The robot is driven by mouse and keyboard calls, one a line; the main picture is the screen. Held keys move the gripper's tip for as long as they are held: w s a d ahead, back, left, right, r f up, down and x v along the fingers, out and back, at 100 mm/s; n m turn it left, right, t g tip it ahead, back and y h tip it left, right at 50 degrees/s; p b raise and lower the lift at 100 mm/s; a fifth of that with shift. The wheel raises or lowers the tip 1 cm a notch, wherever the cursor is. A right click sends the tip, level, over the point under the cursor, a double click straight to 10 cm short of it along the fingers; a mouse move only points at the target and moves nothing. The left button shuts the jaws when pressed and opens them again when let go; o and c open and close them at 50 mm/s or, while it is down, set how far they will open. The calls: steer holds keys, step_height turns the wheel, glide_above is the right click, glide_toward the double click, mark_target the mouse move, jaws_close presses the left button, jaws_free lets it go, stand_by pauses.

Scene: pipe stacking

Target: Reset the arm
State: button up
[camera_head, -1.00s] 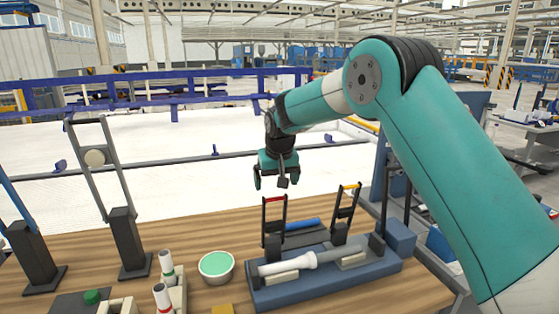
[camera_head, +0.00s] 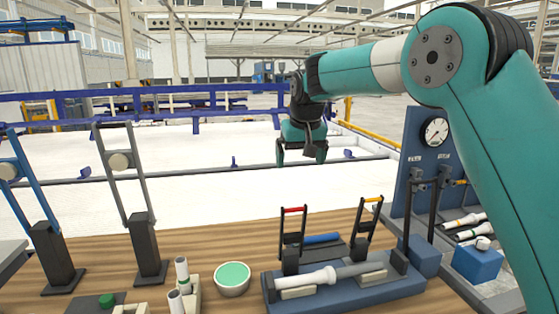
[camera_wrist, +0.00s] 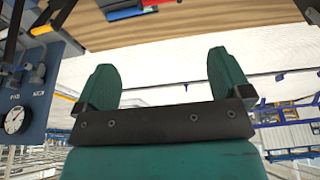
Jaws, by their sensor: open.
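My gripper (camera_head: 302,153) hangs above the white floor area behind the wooden table, higher than the pipe fixture. It is open, with nothing between its two teal fingers. In the wrist view the fingers (camera_wrist: 162,80) stand wide apart and the space between them is empty. My teal arm reaches in from the right, with its forearm nearly level.
A blue fixture (camera_head: 372,292) with clamp levers holds a white and grey pipe (camera_head: 335,273). A green-topped bowl (camera_head: 232,277), short white pipes (camera_head: 182,270) and two upright stands (camera_head: 146,250) are on the table. A gauge panel (camera_head: 415,150) stands at right.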

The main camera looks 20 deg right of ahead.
steer(key=s+a+f+n+g+y, duration=0.1)
steer(key=s+a+n, duration=0.1)
steer(key=s, duration=1.1)
steer(key=s+a+f+n+g+y, duration=0.1)
steer(key=s+a+f+n+y, duration=0.1)
steer(key=s, duration=1.1)
steer(key=s+a+f+n+g+y, duration=0.1)
steer(key=s+a+f+n, duration=0.1)
steer(key=s, duration=1.1)
steer(key=shift+s+a+n, duration=0.3)
steer(key=shift+a+n, duration=0.4)
steer(key=shift+a, duration=0.15)
